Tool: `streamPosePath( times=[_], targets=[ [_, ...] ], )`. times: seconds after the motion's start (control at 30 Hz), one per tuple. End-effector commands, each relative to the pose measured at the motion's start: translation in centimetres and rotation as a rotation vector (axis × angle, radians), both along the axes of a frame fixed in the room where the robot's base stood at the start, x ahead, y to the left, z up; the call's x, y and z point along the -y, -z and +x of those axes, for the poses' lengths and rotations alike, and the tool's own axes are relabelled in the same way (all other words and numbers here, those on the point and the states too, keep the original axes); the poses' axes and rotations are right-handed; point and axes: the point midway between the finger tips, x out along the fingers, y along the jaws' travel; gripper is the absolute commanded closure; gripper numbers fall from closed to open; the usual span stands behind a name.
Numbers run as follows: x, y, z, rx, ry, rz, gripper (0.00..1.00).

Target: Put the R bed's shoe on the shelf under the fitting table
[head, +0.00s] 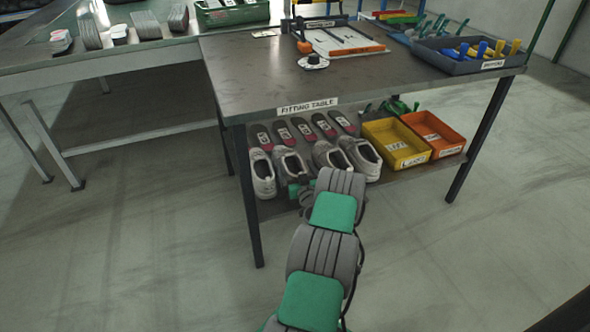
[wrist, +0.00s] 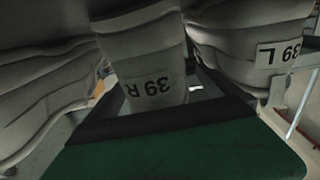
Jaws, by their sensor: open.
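Several pale grey shoes stand side by side on the shelf (head: 405,180) under the fitting table (head: 270,80). In the wrist view a shoe marked 39 R (wrist: 148,60) is close in front of my gripper (wrist: 160,98), its heel label upside down in the picture. Its lower heel reaches between the dark fingers, which are open; I cannot tell whether they touch it. A shoe marked 39 L (wrist: 250,40) is to its right and another shoe (wrist: 45,90) to its left. In the head view my gripper (head: 297,188) is low at the shelf front, partly hidden by my arm.
Dark red soles (head: 283,132) lie behind the shoes. A yellow bin (head: 395,145) and an orange bin (head: 435,133) fill the shelf's right. On the tabletop are an orange-edged board (head: 345,42) and a grey tray (head: 465,62) of tools. The table's front leg (head: 250,210) is left of my arm.

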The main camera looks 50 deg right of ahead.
Motion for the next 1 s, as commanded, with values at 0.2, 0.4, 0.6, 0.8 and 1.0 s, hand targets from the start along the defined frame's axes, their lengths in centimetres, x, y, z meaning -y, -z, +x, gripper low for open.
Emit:
streamPosePath(
  times=[0.2, 0.4, 0.6, 0.8, 1.0],
  targets=[
    [0.0, -0.5, 0.0, 0.000, 0.000, 0.000, 0.00],
    [-1.9, -0.5, -3.2, -0.001, 0.004, 0.006, 0.00],
    [-5.1, -0.6, -8.0, 0.002, 0.006, 0.006, 0.00],
    [-6.3, -0.3, -9.6, 0.000, 0.001, 0.000, 0.00],
    [-6.7, -0.3, -10.0, 0.001, 0.000, -0.001, 0.00]
  ],
)
